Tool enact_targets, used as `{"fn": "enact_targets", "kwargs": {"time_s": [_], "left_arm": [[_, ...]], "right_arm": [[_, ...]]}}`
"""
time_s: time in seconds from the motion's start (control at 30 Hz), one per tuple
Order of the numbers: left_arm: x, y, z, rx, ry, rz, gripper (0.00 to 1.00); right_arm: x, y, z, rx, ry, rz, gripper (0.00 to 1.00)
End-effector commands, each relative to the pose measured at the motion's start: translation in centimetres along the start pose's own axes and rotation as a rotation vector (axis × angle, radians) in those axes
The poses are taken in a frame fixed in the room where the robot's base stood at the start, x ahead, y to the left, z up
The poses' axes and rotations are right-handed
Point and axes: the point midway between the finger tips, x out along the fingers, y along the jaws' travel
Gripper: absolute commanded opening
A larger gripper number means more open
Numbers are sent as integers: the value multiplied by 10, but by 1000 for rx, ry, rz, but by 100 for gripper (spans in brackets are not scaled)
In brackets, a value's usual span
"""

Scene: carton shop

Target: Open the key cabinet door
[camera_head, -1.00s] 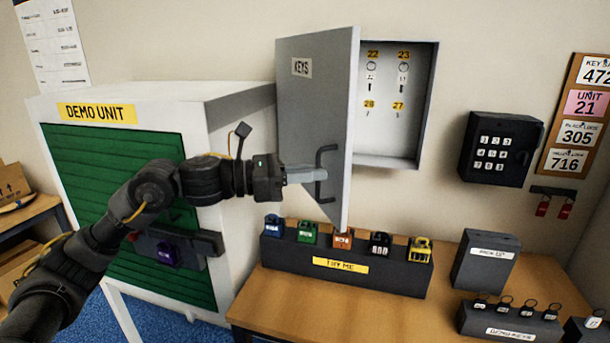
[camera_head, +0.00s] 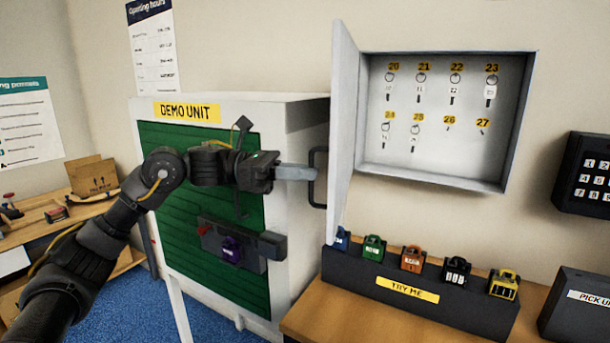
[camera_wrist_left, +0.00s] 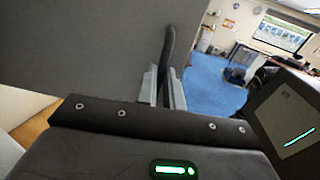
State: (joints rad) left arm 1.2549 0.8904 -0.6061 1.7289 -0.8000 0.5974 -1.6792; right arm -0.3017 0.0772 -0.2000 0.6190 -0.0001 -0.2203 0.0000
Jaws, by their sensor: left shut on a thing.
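The key cabinet (camera_head: 440,120) hangs on the wall with its grey door (camera_head: 345,110) swung wide open to the left, seen nearly edge-on. Keys hang inside on numbered hooks; hooks 26 and 27 look empty. The dark door handle (camera_head: 318,178) is on the door's outer face. My left gripper (camera_head: 312,174) is at this handle, its fingers shut on it. In the left wrist view the handle (camera_wrist_left: 168,48) stands between the two fingers (camera_wrist_left: 163,88), beside the grey door face (camera_wrist_left: 80,50). My right gripper is not in view.
The white demo unit (camera_head: 305,150) with a green shutter stands left of the door, behind my left arm. Below the cabinet, a dark stand (camera_head: 420,300) with several coloured padlocks sits on the wooden counter (camera_head: 310,318). A keypad box (camera_head: 585,175) is on the wall at right.

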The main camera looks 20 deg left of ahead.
Motion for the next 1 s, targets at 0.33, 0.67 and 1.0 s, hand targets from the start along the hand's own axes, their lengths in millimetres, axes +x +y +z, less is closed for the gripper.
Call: {"fn": "enact_targets", "kwargs": {"time_s": [0.33,0.67,1.0], "left_arm": [[-2,2,5,6,-10,12,27],[-5,1,2,4,-5,10,30],[-60,2,-1,4,-6,15,30]], "right_arm": [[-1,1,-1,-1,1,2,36],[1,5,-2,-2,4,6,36],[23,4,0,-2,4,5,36]]}}
